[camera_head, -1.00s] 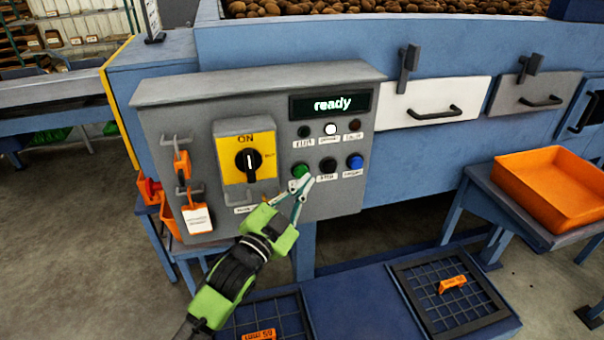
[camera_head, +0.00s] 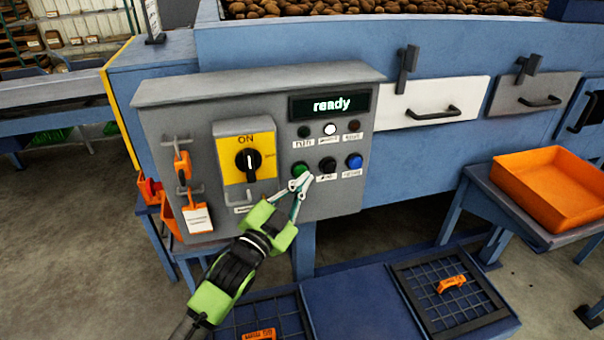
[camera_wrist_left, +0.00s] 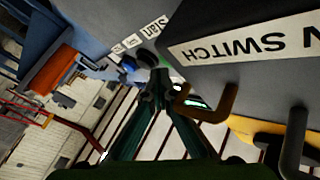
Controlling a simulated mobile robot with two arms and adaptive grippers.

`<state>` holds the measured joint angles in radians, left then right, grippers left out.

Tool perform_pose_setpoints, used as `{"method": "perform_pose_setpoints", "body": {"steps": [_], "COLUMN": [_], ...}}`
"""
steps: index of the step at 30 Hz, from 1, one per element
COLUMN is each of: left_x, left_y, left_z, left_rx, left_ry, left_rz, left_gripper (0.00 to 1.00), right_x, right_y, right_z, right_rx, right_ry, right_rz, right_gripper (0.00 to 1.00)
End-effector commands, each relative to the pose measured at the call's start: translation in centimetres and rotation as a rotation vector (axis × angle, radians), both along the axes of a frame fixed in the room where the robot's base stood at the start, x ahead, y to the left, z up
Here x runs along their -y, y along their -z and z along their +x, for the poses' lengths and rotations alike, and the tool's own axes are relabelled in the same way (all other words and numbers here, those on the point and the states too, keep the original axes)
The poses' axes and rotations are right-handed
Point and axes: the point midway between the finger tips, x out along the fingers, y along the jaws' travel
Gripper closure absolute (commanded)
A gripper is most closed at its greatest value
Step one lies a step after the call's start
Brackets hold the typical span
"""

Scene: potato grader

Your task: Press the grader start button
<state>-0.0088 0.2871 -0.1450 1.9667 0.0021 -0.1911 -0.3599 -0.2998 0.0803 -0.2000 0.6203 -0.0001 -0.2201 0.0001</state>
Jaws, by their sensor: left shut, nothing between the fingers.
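The grey control panel (camera_head: 220,95) has a display (camera_head: 332,104) reading "ready". Its green button (camera_head: 300,169) sits at the left of a row, beside a black button (camera_head: 328,165) and a blue button (camera_head: 355,161). My left gripper (camera_head: 301,183) is shut and empty, its tips just below the green button and partly over its lower edge. I cannot tell if they touch it. In the left wrist view the shut fingertips (camera_wrist_left: 150,62) are near a label reading "Start" (camera_wrist_left: 153,28); the green button is mostly hidden there. My right gripper is not in view.
Left of the buttons is a yellow rotary switch (camera_head: 247,160) marked ON. Orange lock tags (camera_head: 182,165) hang on hooks at the panel's left. An orange tray (camera_head: 550,188) stands at the right. Dark grids (camera_head: 450,295) lie low in front.

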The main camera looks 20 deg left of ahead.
Motion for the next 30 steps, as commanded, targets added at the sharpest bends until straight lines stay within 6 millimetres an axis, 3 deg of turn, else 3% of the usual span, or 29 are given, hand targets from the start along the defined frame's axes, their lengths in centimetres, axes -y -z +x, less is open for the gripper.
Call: {"method": "perform_pose_setpoints", "body": {"steps": [30], "left_x": [-0.95], "left_y": [0.6], "left_z": [1.06], "left_rx": [-0.013], "left_ry": [-0.006], "left_rz": [0.002], "left_gripper": [1.0], "right_x": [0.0], "right_y": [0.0], "right_z": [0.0], "right_rx": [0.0], "right_ry": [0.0], "right_rz": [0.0], "right_gripper": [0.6]}}
